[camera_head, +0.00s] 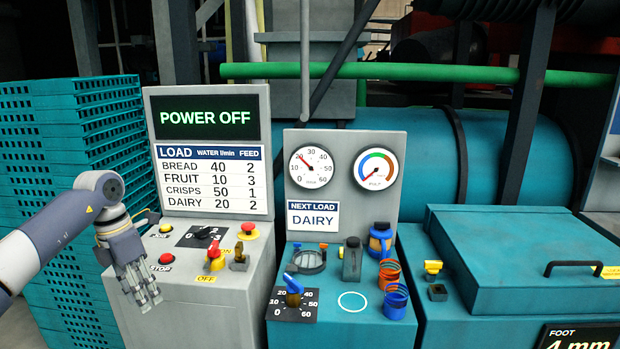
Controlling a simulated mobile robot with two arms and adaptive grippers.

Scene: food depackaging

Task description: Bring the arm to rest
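My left arm (50,240) comes in from the left. My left gripper (143,295) points down in front of the grey control panel (215,305), left of and below the red STOP button (166,258). It hides part of the panel's left edge. Its fingers lie close together in this view, so their opening cannot be judged. I see nothing held in it. My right gripper is not in view.
The display (208,117) reads POWER OFF. A red-handled switch (214,253) is by an OFF label. The teal panel (330,333) holds a blue-handled dial (293,285) and coloured rings (396,300). Teal crates (75,150) stand left; a lidded teal box (520,255) stands right.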

